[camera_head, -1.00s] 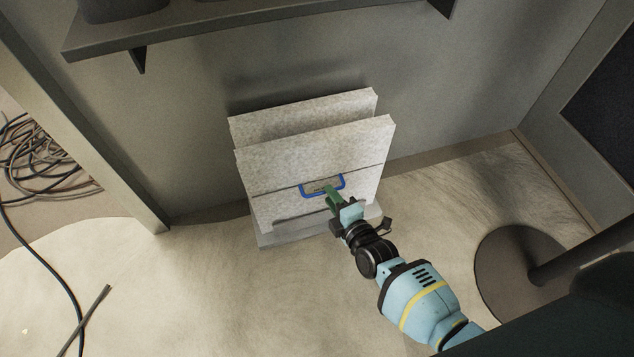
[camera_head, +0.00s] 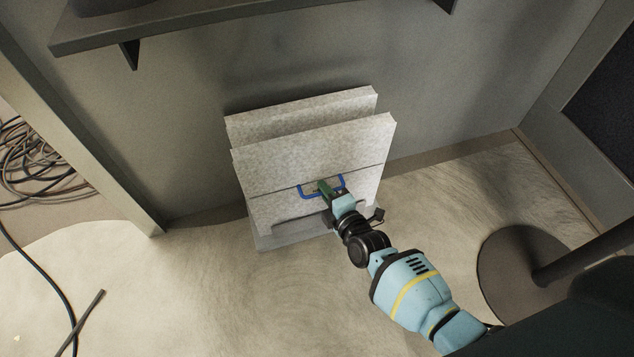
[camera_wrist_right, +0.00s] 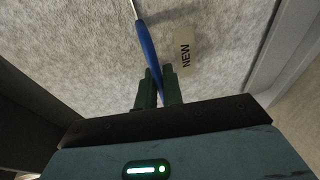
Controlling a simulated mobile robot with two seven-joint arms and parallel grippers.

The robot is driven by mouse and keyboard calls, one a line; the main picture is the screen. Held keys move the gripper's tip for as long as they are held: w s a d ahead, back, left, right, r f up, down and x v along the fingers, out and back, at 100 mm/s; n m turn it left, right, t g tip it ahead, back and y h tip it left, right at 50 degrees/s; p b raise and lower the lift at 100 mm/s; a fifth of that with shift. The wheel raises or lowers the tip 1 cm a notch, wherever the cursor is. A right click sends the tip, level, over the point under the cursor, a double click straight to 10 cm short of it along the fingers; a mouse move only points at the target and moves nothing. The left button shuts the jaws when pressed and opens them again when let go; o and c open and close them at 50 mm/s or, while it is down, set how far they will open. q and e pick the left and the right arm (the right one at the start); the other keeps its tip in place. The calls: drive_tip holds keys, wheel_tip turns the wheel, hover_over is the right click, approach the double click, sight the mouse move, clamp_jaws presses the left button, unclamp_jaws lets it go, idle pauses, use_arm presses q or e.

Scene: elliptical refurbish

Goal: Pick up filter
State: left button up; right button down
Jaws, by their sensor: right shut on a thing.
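Two pale grey speckled filter panels stand upright in a low grey holder on the floor against the wall. The front filter (camera_head: 305,165) has a blue handle (camera_head: 304,192) on its face. My right gripper (camera_head: 324,187) is at that handle. In the right wrist view the right gripper (camera_wrist_right: 159,82) is shut on the blue handle (camera_wrist_right: 146,45), with a "NEW" label (camera_wrist_right: 184,55) beside it on the filter face (camera_wrist_right: 80,45). The rear filter (camera_head: 300,113) stands behind the front one. My left gripper is not in view.
A dark shelf (camera_head: 200,28) juts from the wall above the filters. A round dark base with a pole (camera_head: 515,265) stands on the floor at right. Cables (camera_head: 25,165) lie at far left. The floor in front is mostly clear.

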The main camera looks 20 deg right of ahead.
sight(318, 151)
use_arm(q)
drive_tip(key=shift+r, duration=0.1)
use_arm(e)
drive_tip(key=shift+r, duration=0.1)
drive_tip(key=shift+s+r+p, duration=0.2)
drive_tip(key=shift+r+p, duration=0.1)
drive_tip(key=shift+p, duration=0.25)
wheel_tip(318, 151, up, 12)
drive_tip(key=p, duration=0.6)
drive_tip(key=shift+f+p, duration=0.25)
drive_tip(key=shift+p, duration=0.15)
use_arm(q)
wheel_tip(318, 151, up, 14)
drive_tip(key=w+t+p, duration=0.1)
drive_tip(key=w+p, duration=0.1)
drive_tip(key=p, duration=0.3)
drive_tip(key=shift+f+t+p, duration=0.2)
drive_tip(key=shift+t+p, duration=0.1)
use_arm(e)
drive_tip(key=s, duration=1.9)
drive_tip(key=shift+s+f, duration=0.3)
drive_tip(key=shift+f, duration=0.1)
drive_tip(key=c, duration=2.1)
unclamp_jaws()
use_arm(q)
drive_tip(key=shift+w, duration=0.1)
use_arm(e)
clamp_jaws()
